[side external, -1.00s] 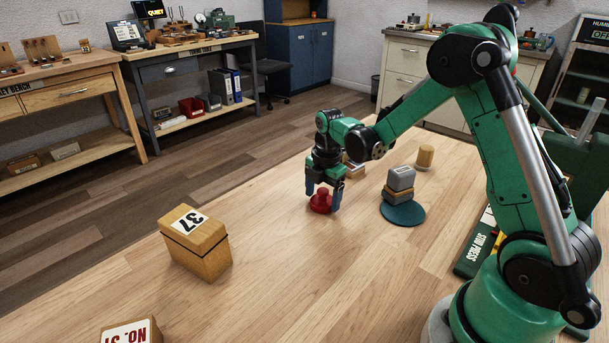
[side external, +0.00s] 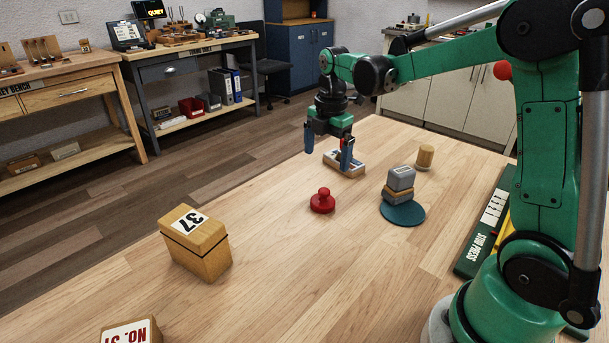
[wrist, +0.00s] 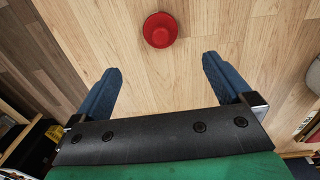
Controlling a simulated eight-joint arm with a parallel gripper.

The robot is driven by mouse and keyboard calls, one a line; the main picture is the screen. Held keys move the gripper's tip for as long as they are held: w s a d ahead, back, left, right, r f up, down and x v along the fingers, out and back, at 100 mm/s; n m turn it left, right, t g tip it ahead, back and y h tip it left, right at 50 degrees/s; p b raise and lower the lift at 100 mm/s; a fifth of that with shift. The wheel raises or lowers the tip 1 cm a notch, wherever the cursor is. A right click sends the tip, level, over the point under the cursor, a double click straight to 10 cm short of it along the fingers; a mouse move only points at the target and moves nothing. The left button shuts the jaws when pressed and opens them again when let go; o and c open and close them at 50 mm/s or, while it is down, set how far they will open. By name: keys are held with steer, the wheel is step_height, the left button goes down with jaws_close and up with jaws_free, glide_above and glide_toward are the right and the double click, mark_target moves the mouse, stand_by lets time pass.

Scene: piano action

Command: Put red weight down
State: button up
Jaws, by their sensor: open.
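The red weight (side external: 322,201), a round base with a knob on top, stands upright on the wooden table in the side view. In the wrist view the red weight (wrist: 160,29) lies beyond my fingertips, near the top edge. My gripper (side external: 329,160) is open and empty, raised above the table and apart from the weight. Its two blue fingers are spread wide in the wrist view (wrist: 161,68), with bare wood between them.
Grey and wooden blocks (side external: 399,184) are stacked on a teal disc (side external: 402,215) right of the weight. A flat lettered block (side external: 345,163) lies behind my gripper, and a wooden cylinder (side external: 425,155) stands farther right. Box 37 (side external: 196,246) is at left. Table around the weight is clear.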

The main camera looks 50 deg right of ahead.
steer(key=s+a+r+m+t, duration=0.2)
steer(key=s+a+m+t, duration=0.4)
steer(key=m, duration=1.2)
steer(key=s+a, duration=0.3)
steer(key=a, duration=0.1)
steer(key=shift+a+r+t, duration=0.2)
steer(key=shift+a+t, duration=0.1)
steer(key=shift+a, duration=0.1)
